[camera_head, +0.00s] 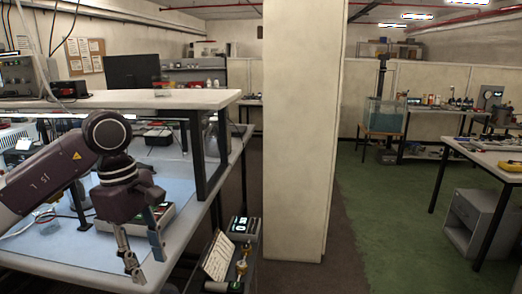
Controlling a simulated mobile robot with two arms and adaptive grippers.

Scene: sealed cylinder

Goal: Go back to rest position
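My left arm comes in from the left. Its gripper (148,268) hangs over the front edge of the blue-topped workbench (90,250), fingers pointing down. The two fingers are apart, with nothing seen between them. A grey box with red parts (165,212) lies on the bench just behind the gripper and is partly hidden by it. My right gripper is not in view.
A low cart (222,280) with a display device (243,226), a keypad-like panel (219,257) and brass-coloured parts (241,264) stands right of the gripper. A raised shelf (150,98) spans the bench. A wide pillar (298,130) stands mid-view; green floor (385,230) is clear beyond.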

